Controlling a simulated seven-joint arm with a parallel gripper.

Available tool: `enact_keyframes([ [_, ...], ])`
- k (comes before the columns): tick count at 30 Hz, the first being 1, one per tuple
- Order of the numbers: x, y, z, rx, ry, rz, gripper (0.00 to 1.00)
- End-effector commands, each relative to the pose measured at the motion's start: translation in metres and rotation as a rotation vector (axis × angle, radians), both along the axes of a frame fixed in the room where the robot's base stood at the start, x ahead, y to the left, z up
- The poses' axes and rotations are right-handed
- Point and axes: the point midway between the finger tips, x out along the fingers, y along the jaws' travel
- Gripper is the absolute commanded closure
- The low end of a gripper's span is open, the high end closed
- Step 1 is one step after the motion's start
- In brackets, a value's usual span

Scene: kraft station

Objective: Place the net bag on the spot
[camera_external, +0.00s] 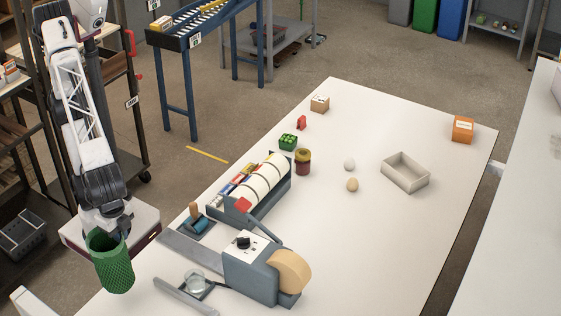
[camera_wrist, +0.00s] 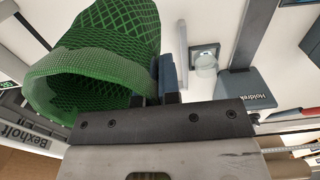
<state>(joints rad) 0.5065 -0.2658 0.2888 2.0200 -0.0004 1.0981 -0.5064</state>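The net bag (camera_external: 112,266) is a green mesh tube with an open rim. It hangs from my gripper (camera_external: 118,229) at the lower left, in front of the table's near left part in the picture. In the wrist view the net bag (camera_wrist: 110,35) fills the upper left, its open mouth facing the camera. My gripper (camera_wrist: 160,76) is shut on the side of the bag near its rim; one finger is partly hidden by the mesh. I cannot make out a marked spot on the white table (camera_external: 365,245).
A grey tape dispenser (camera_external: 250,268), a glass on a small pad (camera_external: 195,282) and a rack of rolls (camera_external: 262,180) stand near the bag. A jar (camera_external: 303,162), eggs (camera_external: 350,164), a grey tray (camera_external: 405,172) and small boxes (camera_external: 463,129) stand farther off. The table's right front is clear.

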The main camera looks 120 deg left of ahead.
Motion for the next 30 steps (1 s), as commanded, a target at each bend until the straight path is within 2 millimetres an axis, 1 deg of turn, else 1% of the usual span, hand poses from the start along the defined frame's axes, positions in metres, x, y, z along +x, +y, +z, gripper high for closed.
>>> enact_keyframes([
  [5,0.009,-0.005,-0.001,0.001,0.001,0.0,1.0],
  [8,0.018,-0.01,-0.002,0.001,0.001,0.0,1.0],
  [30,0.105,-0.056,-0.011,0.0,0.001,0.0,1.0],
])
